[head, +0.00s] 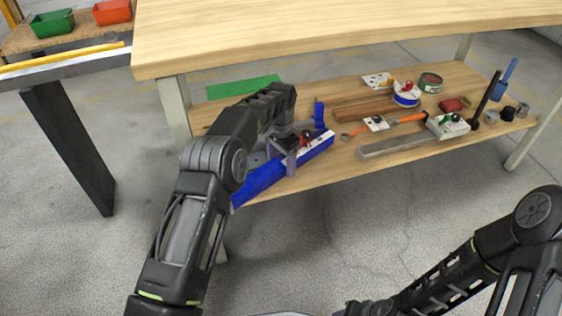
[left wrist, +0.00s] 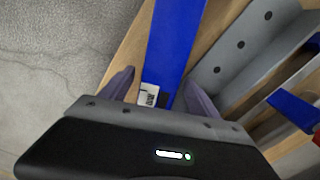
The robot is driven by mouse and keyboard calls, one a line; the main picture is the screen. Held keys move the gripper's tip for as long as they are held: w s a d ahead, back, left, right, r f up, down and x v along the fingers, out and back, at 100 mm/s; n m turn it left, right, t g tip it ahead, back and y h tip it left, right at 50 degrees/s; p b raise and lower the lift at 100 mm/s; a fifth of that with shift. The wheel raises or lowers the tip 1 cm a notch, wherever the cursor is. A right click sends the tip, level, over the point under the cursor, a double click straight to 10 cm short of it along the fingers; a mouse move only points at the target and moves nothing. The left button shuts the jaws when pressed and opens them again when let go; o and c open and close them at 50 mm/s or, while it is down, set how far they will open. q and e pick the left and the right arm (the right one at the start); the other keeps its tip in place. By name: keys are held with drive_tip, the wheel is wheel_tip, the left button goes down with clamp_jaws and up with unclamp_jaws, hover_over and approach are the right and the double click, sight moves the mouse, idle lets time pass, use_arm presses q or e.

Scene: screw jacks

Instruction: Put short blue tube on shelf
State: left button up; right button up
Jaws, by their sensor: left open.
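A blue tube (head: 260,182) with a white label lies along the front left edge of the lower shelf (head: 300,186). My left gripper (head: 288,155) is over it, and my forearm hides part of that area. In the left wrist view the blue tube (left wrist: 176,40) runs between the two open fingers of my left gripper (left wrist: 160,90). The label shows close to the palm. I cannot tell whether either finger touches the tube. My right arm is at the lower right of the head view, and its fingers are not seen.
A grey holed metal bracket (left wrist: 245,45) lies right beside the blue tube. A green mat (head: 243,87) is at the shelf's back left. Tools, a tin (head: 430,82) and a grey bar (head: 398,143) fill the right part. The thick tabletop (head: 340,35) overhangs the shelf.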

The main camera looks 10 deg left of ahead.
sight(281, 161)
use_arm(q)
wheel_tip(281, 161, up, 8)
drive_tip(key=p, duration=0.3)
drive_tip(key=shift+p, duration=0.35)
drive_tip(key=shift+s+f, duration=0.1)
